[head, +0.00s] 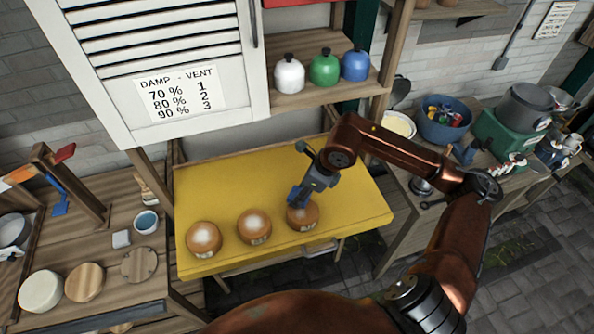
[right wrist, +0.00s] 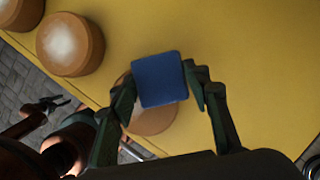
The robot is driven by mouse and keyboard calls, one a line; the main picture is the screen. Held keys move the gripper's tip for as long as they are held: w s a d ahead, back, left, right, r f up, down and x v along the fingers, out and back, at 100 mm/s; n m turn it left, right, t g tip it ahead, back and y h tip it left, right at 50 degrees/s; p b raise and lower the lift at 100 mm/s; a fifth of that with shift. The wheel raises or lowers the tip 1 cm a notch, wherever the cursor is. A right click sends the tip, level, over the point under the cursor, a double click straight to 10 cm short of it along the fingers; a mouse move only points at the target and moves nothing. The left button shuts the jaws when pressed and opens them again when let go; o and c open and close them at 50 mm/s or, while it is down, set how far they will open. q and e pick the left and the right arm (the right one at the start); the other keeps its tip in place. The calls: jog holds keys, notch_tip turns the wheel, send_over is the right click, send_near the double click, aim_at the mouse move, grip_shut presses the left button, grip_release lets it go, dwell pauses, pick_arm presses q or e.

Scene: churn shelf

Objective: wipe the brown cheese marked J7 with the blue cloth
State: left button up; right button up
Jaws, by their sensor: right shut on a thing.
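Three round brown cheeses stand in a row near the front edge of a yellow table (head: 270,190). The left cheese (head: 203,239) and the middle cheese (head: 254,227) have whitish tops. The right cheese (head: 303,222) is partly hidden under my right gripper (head: 305,193). Each has a small label on its side, too small to read, so I cannot tell which is J7. My right gripper is shut on the blue cloth (right wrist: 159,80), over the right cheese, which shows behind it in the right wrist view (right wrist: 152,118). I cannot tell whether the cloth touches it. My left gripper is not in view.
A wooden bench on the left holds a blue-rimmed cup (head: 146,222), a pale block (head: 121,239) and round boards. A white cabinet (head: 160,60) and a shelf with coloured jars (head: 324,68) stand behind. The yellow table's back is clear.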

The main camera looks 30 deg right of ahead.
jog(key=shift+w+d, duration=0.15)
jog(key=shift+w, duration=0.25)
jog(key=r+p, duration=0.1)
jog(key=r, duration=0.3)
jog(key=shift+s+r+p, duration=0.1)
jog(key=shift+s+p, duration=0.1)
jog(key=shift+p, duration=0.1)
jog(key=shift+w+r, duration=0.1)
jog(key=shift+r, duration=0.25)
jog(key=shift+r+p, duration=0.85)
jog(key=shift+r, duration=0.75)
jog(key=shift+f, duration=0.1)
